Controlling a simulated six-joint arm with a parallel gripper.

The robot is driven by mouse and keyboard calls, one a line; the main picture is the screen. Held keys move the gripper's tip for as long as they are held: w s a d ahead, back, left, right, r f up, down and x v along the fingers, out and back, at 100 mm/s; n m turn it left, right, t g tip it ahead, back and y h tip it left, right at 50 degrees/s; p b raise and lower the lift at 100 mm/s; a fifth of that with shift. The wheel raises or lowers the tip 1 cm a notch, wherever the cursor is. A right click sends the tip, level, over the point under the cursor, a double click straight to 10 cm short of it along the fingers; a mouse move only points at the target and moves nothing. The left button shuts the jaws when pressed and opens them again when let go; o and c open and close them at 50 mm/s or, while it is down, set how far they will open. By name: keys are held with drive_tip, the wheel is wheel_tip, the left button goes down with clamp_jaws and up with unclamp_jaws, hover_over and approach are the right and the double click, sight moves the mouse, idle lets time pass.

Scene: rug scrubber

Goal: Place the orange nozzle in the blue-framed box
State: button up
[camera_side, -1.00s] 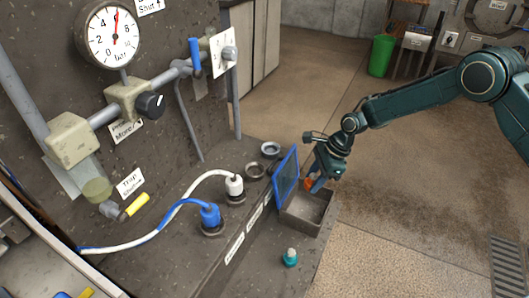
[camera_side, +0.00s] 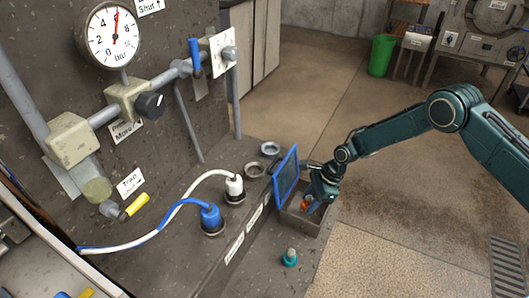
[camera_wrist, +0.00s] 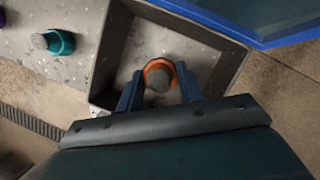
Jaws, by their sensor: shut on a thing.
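The orange nozzle (camera_side: 306,202) is between the fingers of my gripper (camera_side: 312,205), over the open box (camera_side: 300,224). In the wrist view the nozzle (camera_wrist: 158,74) shows an orange ring with a grey middle, and the blue fingers of my gripper (camera_wrist: 160,90) are shut on it from both sides. The nozzle is within the outline of the box (camera_wrist: 205,31); I cannot tell whether it touches the floor. The blue-framed lid (camera_side: 286,175) stands open on the left side of the box, and its blue edge shows in the wrist view (camera_wrist: 262,40).
A teal nozzle (camera_side: 290,257) stands on the bench in front of the box, also in the wrist view (camera_wrist: 58,42). White (camera_side: 235,187) and blue (camera_side: 210,216) hose plugs sit in sockets to the left. Two empty rings (camera_side: 255,170) lie behind them.

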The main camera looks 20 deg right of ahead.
drive_tip(key=shift+f, duration=1.2)
drive_tip(key=shift+f, duration=0.1)
drive_tip(key=o, duration=1)
drive_tip(key=shift+c, duration=0.2)
drive_tip(key=v, duration=1.2)
